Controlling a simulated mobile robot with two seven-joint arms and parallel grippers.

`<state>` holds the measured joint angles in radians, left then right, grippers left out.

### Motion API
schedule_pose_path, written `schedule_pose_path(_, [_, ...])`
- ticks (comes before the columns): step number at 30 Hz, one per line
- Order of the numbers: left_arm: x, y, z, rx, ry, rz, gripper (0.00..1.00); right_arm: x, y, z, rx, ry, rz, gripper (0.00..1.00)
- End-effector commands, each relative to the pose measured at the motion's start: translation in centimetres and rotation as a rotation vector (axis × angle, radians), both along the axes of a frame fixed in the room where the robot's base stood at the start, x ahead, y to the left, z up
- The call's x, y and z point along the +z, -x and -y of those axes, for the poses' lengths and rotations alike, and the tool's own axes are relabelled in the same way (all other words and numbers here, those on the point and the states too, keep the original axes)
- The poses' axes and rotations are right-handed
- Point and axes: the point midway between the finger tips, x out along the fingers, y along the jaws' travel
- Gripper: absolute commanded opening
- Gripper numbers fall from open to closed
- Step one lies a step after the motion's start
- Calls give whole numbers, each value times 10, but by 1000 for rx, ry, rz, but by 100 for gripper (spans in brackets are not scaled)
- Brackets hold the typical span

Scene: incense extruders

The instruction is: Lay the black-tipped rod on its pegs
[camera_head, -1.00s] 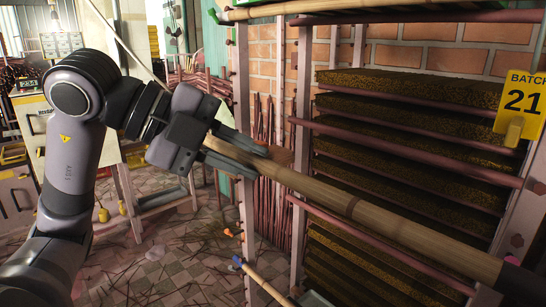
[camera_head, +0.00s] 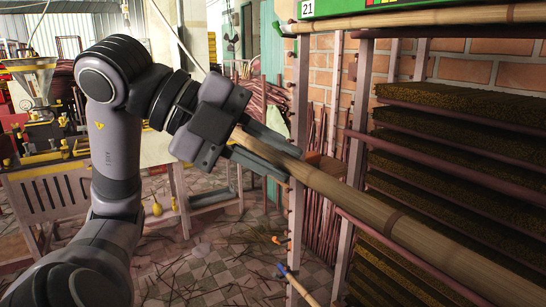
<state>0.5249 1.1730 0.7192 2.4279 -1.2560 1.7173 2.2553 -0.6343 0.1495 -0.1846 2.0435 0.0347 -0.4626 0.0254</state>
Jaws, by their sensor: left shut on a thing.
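A long bamboo rod (camera_head: 400,225) slants from the upper left down to the right edge of the head view. My left gripper (camera_head: 275,156) is shut on it near its upper-left end, holding it in the air in front of the rack. The rod's right end is outside the picture, and no black tip shows on the visible part. An orange-tipped peg (camera_head: 279,240) sticks out low on the rack's left post (camera_head: 297,150). Which pegs belong to the rod I cannot tell. My right gripper is not in view.
A bamboo rod (camera_head: 430,17) with a green tip lies along the rack's top. A blue-tipped rod (camera_head: 299,287) is lower down. Dark incense layers (camera_head: 465,140) fill the rack at right. A wooden table (camera_head: 60,195) stands at left. Sticks litter the tiled floor.

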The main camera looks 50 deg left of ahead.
Motion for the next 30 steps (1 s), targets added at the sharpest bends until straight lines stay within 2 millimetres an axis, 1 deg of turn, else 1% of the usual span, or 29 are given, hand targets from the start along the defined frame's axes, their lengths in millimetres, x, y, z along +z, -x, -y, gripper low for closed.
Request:
schedule_pose_path(5, [-1, 9, -1, 1, 2, 4, 0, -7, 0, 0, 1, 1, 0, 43])
schedule_pose_path(30, [-2, 94, -8, 1, 1, 3, 0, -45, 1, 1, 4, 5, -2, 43])
